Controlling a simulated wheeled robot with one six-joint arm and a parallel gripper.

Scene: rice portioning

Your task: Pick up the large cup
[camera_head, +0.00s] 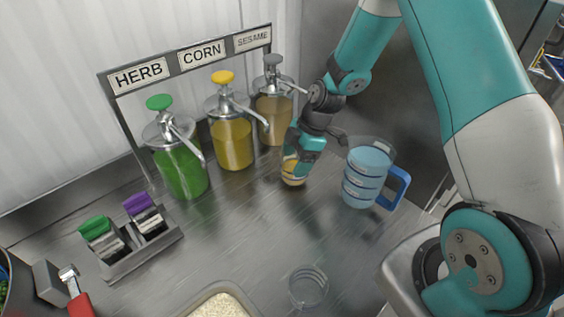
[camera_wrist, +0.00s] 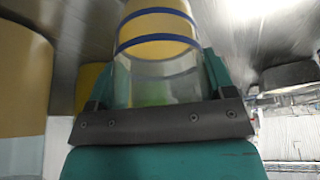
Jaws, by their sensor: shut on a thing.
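My gripper (camera_head: 296,157) is shut on a clear cup (camera_head: 293,180) beside the sesame dispenser. In the wrist view the cup (camera_wrist: 157,72) sits between my teal fingers, with blue bands around its clear wall. Yellow shows in or through it; I cannot tell which. The cup is low over the counter, and I cannot tell whether its base touches. A second, empty clear cup (camera_head: 308,288) stands at the front of the counter. I take the held one to be the large cup.
A jug (camera_head: 366,172) with a blue handle stands just right of my gripper. Herb (camera_head: 180,168), corn (camera_head: 234,142) and sesame (camera_head: 272,108) dispensers stand behind and left. A rice tray (camera_head: 222,294) is at the front. The middle counter (camera_head: 240,225) is clear.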

